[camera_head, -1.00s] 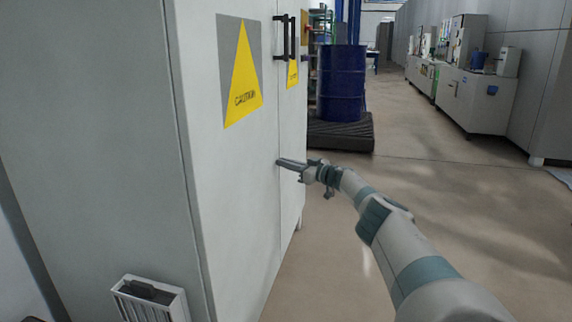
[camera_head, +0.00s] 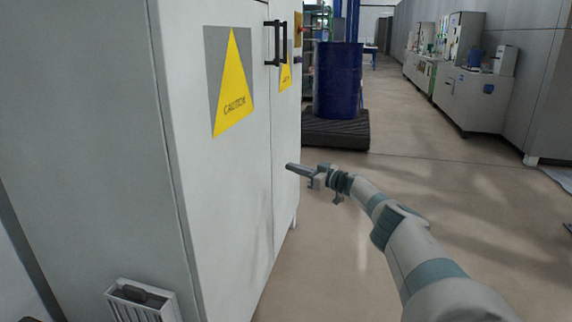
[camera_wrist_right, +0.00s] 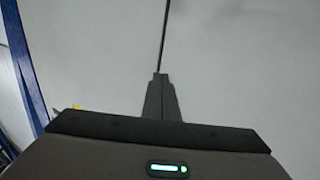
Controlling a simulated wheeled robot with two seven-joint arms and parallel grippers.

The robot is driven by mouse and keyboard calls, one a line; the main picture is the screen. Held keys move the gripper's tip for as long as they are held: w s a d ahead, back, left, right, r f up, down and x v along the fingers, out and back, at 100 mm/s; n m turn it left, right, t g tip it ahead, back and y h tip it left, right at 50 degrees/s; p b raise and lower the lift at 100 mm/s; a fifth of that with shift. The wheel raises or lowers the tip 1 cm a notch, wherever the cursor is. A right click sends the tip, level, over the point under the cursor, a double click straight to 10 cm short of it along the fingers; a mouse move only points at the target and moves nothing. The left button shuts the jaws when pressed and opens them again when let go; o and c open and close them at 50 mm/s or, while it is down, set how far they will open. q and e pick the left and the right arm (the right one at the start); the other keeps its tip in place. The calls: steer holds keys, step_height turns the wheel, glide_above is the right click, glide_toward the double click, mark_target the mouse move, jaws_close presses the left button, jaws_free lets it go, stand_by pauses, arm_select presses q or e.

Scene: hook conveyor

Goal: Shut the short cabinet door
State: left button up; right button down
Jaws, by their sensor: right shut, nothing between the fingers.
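The tall light-grey cabinet has a near door (camera_head: 225,190) with a yellow caution triangle and a far door (camera_head: 286,130) beside it. Both doors look about flush, with a thin dark seam between them. Two black handles (camera_head: 276,44) stand near the seam, high up. My right gripper (camera_head: 290,167) is shut and empty in front of the far door, close to the seam. In the right wrist view, its fingertips (camera_wrist_right: 160,76) point along the dark seam on the pale door faces. I cannot tell whether they touch. My left gripper is out of view.
A blue drum (camera_head: 337,80) stands on a black pallet (camera_head: 335,131) behind the cabinet. The floor (camera_head: 440,190) to the right is clear, with grey machines (camera_head: 470,98) farther back.

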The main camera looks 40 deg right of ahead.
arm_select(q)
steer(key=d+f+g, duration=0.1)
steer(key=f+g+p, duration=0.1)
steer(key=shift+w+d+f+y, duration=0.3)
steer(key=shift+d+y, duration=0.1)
arm_select(e)
steer(key=s+d, duration=0.3)
steer(key=s, duration=0.3)
steer(key=shift+s+d, duration=0.3)
steer(key=shift+d, duration=0.1)
